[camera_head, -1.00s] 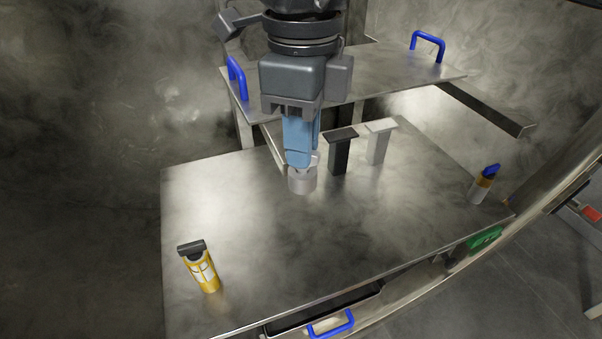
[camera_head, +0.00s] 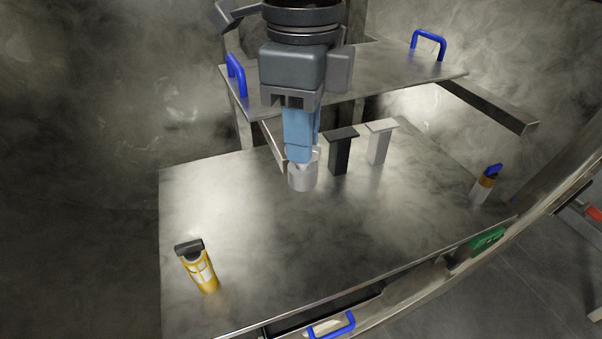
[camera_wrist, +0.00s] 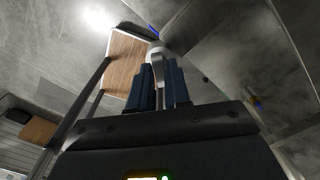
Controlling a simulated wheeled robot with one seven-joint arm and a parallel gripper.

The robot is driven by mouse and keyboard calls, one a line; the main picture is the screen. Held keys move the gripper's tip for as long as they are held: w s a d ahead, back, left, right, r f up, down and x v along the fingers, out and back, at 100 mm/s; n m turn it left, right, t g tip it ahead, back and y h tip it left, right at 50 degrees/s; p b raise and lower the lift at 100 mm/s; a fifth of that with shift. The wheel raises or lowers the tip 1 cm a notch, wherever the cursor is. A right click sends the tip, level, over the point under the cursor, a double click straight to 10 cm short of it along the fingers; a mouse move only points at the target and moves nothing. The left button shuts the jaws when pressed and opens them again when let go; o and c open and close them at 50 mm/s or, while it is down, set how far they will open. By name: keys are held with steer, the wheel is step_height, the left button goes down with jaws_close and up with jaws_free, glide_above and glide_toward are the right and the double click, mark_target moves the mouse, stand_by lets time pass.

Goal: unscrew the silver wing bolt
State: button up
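The silver wing bolt (camera_head: 303,178) is a short, pale cylinder with a thin raised wing on its right side, seen in the head view over the middle back of the metal table. My gripper (camera_head: 299,160) points straight down onto it. Its blue fingers hide the upper middle of the bolt. In the wrist view, my gripper's fingers (camera_wrist: 158,65) stand close together with a narrow gap, and the pale rim of the bolt (camera_wrist: 157,47) shows at their tips. The fingers look closed on the bolt. Whether its base touches the table is unclear.
A black T-topped post (camera_head: 340,153) and a white one (camera_head: 379,145) stand close at right. A yellow canister (camera_head: 200,272) stands front left, an orange-and-blue one (camera_head: 484,186) far right. A raised shelf with blue handles (camera_head: 428,42) is behind.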

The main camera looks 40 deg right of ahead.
steer(key=shift+o, duration=0.7)
steer(key=shift+r+p, duration=0.9)
steer(key=shift+r, duration=1.6)
steer(key=shift+b, duration=0.5)
steer(key=shift+r+b, duration=0.25)
steer(key=shift+b, duration=0.35)
steer(key=shift+r+b, duration=0.45)
steer(key=shift+r, duration=0.05)
steer(key=shift+f+p, duration=0.45)
steer(key=shift+f, duration=2.85)
